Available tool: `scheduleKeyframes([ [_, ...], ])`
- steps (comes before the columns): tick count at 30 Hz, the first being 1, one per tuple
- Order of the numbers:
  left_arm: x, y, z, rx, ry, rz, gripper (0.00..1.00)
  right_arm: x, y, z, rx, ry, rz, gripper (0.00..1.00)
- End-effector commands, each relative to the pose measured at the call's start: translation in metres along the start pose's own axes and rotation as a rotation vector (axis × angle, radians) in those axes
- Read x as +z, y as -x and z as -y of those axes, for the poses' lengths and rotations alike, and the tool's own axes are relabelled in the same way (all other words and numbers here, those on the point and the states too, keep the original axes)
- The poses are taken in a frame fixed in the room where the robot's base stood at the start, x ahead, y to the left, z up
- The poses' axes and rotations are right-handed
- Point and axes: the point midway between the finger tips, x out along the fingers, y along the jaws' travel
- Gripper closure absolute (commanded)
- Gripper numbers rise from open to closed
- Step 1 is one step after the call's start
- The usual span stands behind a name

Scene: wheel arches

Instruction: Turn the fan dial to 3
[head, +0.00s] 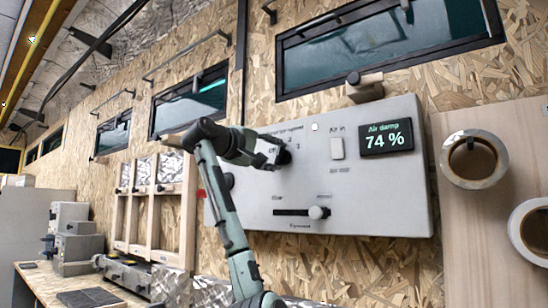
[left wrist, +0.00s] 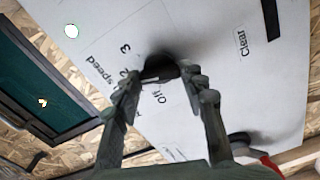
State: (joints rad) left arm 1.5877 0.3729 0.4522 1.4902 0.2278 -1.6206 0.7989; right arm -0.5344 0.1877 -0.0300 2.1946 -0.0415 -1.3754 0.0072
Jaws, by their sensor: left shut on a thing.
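The fan dial is a round black knob (head: 285,157) on the light grey control panel (head: 375,190), partly hidden by my gripper. My left gripper (head: 276,153) reaches it from the left, its fingers closed around the dial. In the left wrist view the dial (left wrist: 162,62) sits between the two fingertips of my left gripper (left wrist: 163,78). Labels reading "speed", "2", "3" and "Off" show around it. A pale line on the dial points left, but I cannot tell exactly which label it meets. My right gripper is in neither view.
The panel also has a display (head: 386,139) reading "Air damp 74 %", a white rocker switch (head: 337,148) and a slider knob (head: 318,212). Another dark knob (head: 228,182) is at its left. Tape rolls (head: 494,160) hang at right. Wooden shelving (head: 187,205) stands left.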

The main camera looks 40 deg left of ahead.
Motion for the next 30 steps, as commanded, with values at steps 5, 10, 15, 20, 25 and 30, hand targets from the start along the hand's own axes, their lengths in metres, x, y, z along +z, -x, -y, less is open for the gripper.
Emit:
scheduleKeyframes([
  [5,-0.001,0.0,0.002,-0.006,-0.168,0.0,0.88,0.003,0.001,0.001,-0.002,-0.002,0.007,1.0],
  [10,0.0,0.0,0.001,-0.005,-0.327,0.001,0.88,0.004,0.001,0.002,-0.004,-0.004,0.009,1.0],
  [15,0.0,0.0,0.001,-0.006,-0.473,0.001,0.88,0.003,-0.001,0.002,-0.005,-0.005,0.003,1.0],
  [20,0.0,0.0,0.001,-0.005,-0.586,0.002,0.88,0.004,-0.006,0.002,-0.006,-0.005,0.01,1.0],
  [25,0.001,0.0,0.0,-0.004,-0.673,0.002,0.88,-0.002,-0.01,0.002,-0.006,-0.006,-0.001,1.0],
  [30,0.001,0.0,0.0,-0.003,-0.724,0.003,0.88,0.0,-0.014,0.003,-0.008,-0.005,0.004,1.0],
])
